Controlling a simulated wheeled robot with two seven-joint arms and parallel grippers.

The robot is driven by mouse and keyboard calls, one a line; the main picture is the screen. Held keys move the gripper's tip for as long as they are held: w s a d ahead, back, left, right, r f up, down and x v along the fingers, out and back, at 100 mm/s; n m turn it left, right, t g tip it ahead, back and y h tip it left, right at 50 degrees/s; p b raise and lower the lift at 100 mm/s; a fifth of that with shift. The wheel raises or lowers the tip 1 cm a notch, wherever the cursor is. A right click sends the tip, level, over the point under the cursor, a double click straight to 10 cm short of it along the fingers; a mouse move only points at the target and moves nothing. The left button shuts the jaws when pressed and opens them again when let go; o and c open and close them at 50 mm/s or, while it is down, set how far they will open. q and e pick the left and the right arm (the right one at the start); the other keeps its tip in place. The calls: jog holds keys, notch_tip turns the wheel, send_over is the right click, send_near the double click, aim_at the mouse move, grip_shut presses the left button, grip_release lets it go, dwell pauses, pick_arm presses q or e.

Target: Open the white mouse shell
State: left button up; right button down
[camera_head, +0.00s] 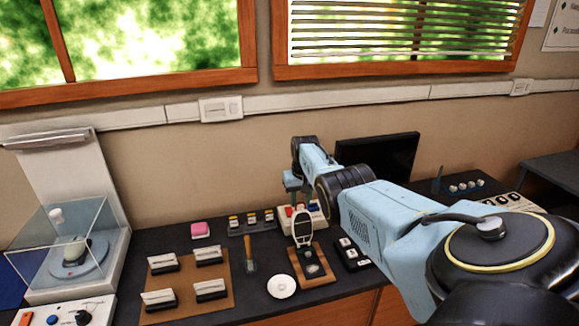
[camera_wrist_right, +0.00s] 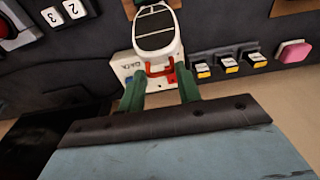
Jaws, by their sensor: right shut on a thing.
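The white mouse shell (camera_head: 303,230), with dark panels on its face, stands steeply tilted up over a small wooden board (camera_head: 318,278). A dark and light part (camera_head: 313,269) lies on the board below it. In the right wrist view the shell (camera_wrist_right: 158,32) is at the top centre, its end between my fingers. My right gripper (camera_head: 296,186) is at the shell's upper end. Its green fingers (camera_wrist_right: 160,84) are shut on the shell. A red piece (camera_wrist_right: 158,69) shows between them; I cannot tell what it belongs to. My left gripper is out of view.
A white box with red parts (camera_head: 317,215) stands close behind the shell. A white disc (camera_head: 282,286) and black key block (camera_head: 350,253) flank the board. A brown tray (camera_head: 187,284), pink block (camera_head: 201,229) and clear case (camera_head: 66,245) are at left. A dark monitor (camera_head: 385,155) stands behind my arm.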

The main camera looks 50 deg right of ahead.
jog(key=shift+w+r, duration=0.1)
jog(key=shift+w, duration=0.35)
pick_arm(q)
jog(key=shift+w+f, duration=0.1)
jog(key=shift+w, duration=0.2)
pick_arm(e)
jog(key=shift+w+r, duration=0.1)
jog(key=c, duration=1.1)
grip_release()
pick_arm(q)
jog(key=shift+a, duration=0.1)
pick_arm(e)
jog(key=shift+s+r+p, duration=0.2)
jog(key=shift+r+p, duration=0.2)
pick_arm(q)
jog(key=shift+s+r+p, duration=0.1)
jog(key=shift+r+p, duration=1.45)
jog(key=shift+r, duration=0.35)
pick_arm(e)
jog(key=shift+s+a+r, duration=0.2)
jog(key=shift+r, duration=1.85)
jog(key=shift+s+a+r, duration=0.15)
jog(key=shift+s+r, duration=0.1)
jog(key=shift+r, duration=1.8)
jog(key=shift+s+a+r, duration=0.2)
jog(key=shift+r, duration=1.85)
